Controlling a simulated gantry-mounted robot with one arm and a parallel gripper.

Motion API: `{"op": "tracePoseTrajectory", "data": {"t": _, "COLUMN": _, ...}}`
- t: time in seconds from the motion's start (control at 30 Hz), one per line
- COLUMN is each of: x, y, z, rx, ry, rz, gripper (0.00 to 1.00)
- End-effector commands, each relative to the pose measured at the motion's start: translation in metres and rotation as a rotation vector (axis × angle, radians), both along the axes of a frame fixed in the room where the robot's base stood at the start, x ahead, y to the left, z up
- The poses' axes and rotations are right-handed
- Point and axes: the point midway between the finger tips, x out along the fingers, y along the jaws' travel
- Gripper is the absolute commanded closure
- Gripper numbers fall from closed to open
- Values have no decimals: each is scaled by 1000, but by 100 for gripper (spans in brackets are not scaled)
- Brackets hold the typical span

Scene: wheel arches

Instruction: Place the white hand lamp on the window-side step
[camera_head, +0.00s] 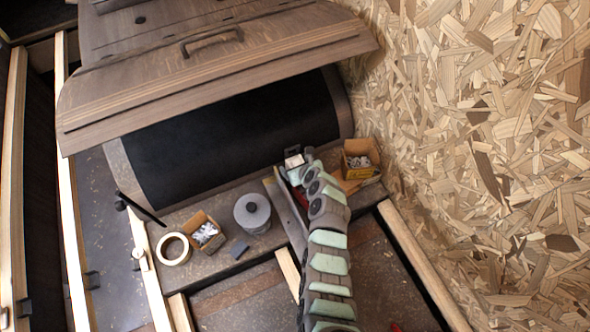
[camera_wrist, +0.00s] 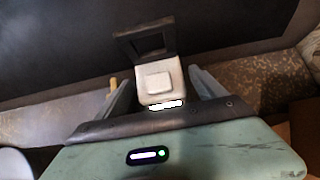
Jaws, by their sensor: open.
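The white hand lamp (camera_head: 294,161) is at the far end of my arm in the head view, on the ledge in front of the black-covered arch. In the wrist view the lamp (camera_wrist: 157,78) shows a white square body with a dark frame-like handle above it. My arm partly hides the lamp's lower part in the head view. I cannot tell which surface is the window-side step.
On the ledge (camera_head: 213,265) stand a tape roll (camera_head: 173,249), a box of white pieces (camera_head: 206,233), a grey canister (camera_head: 252,212) and a yellow box (camera_head: 360,160) close right of my gripper. A raised wooden lid (camera_head: 215,65) overhangs the arch. A chipboard wall (camera_head: 480,130) bounds the right.

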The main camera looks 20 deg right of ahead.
Motion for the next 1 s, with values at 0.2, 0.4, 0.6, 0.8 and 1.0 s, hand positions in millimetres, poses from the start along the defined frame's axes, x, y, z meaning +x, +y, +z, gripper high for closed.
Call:
{"op": "tracePoseTrajectory", "data": {"t": 0.2, "x": 10, "y": -1, "z": -8, "rx": -1, "ry": -2, "rz": -1, "gripper": 20}}
{"op": "tracePoseTrajectory", "data": {"t": 0.4, "x": 9, "y": 0, "z": -7, "rx": -1, "ry": -2, "rz": -1, "gripper": 24}}
{"op": "tracePoseTrajectory", "data": {"t": 0.6, "x": 9, "y": -1, "z": -7, "rx": -1, "ry": -2, "rz": -1, "gripper": 40}}
{"op": "tracePoseTrajectory", "data": {"t": 0.8, "x": 9, "y": -1, "z": -7, "rx": -1, "ry": -1, "rz": -1, "gripper": 57}}
{"op": "tracePoseTrajectory", "data": {"t": 1.0, "x": 9, "y": -1, "z": -7, "rx": -1, "ry": -1, "rz": -1, "gripper": 73}}
